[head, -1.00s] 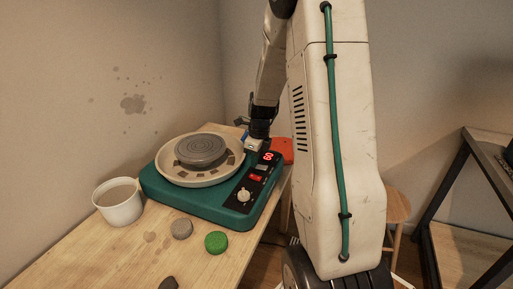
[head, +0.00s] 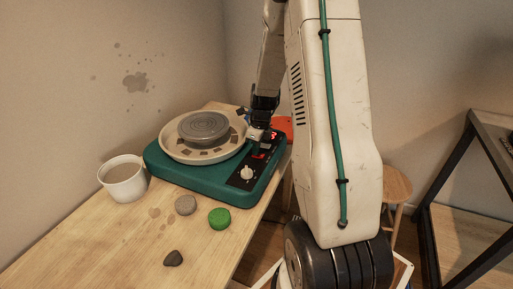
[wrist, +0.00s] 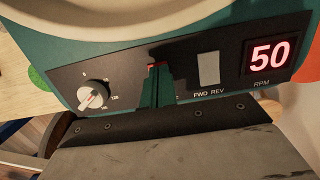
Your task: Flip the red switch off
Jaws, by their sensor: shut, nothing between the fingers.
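The red switch (head: 259,156) is on the black control panel of the teal pottery wheel (head: 185,172). In the wrist view only a small lit red part of the switch (wrist: 155,67) shows, at the fingertips; the rest is hidden behind the fingers. My gripper (wrist: 157,76) is shut and empty, with its dark fingers over the switch area. I cannot tell whether they touch it. In the head view my gripper (head: 259,137) is over the panel's far part. The speed display (wrist: 268,56) reads 50 RPM in red.
A white knob (wrist: 92,95) is left of the fingers and a pale FWD REV switch (wrist: 209,68) is close on their right.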

